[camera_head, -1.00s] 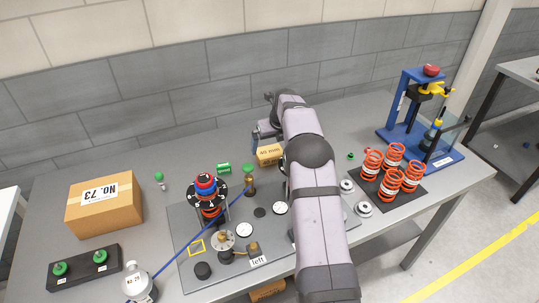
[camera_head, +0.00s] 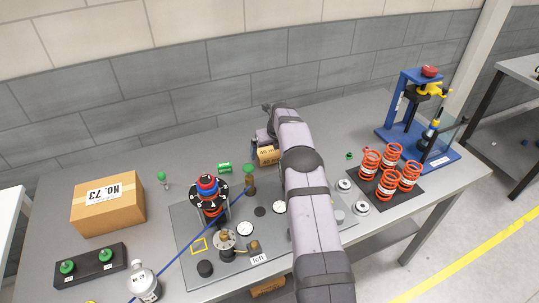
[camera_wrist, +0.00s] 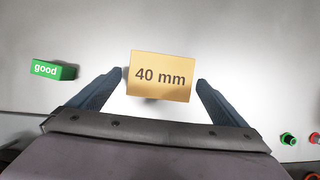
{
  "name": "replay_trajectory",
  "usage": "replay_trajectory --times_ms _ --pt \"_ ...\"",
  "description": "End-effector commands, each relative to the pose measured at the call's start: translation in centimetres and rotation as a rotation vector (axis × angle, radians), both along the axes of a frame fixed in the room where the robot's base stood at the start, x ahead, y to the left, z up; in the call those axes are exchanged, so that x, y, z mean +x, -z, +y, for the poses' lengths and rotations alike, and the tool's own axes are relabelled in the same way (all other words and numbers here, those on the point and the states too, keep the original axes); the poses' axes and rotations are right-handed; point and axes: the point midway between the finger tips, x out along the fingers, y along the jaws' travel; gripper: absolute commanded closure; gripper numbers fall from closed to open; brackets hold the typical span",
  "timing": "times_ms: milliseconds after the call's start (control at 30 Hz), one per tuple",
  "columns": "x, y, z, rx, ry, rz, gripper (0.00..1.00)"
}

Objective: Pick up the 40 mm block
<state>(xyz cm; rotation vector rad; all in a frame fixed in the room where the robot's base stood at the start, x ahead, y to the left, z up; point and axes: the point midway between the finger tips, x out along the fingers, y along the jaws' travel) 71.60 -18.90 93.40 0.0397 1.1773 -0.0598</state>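The 40 mm block is a tan box with dark lettering. In the wrist view the block (camera_wrist: 160,76) lies between and a little ahead of my two spread fingers. My gripper (camera_wrist: 160,82) is open, with a gap on each side of the block. In the head view the block (camera_head: 267,155) sits on the table behind the fixture plate, partly hidden by my arm.
A green "good" block (camera_wrist: 52,69) lies left of the gripper. Small green and red parts (camera_wrist: 288,139) lie at the right. A cardboard box (camera_head: 108,203), the fixture plate (camera_head: 183,222), orange springs (camera_head: 388,174) and a blue press (camera_head: 405,130) stand around.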

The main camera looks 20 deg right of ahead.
Motion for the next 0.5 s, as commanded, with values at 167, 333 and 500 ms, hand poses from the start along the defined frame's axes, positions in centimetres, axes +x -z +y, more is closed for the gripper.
replay_trajectory --times_ms 167,333,500 --pt "-0.01 -0.02 -0.01 0.000 0.000 0.000 0.48" --pt "0.03 -0.09 -0.01 0.000 0.000 -0.001 0.48" --pt "0.05 -0.34 -0.02 0.000 0.000 -0.002 0.48"
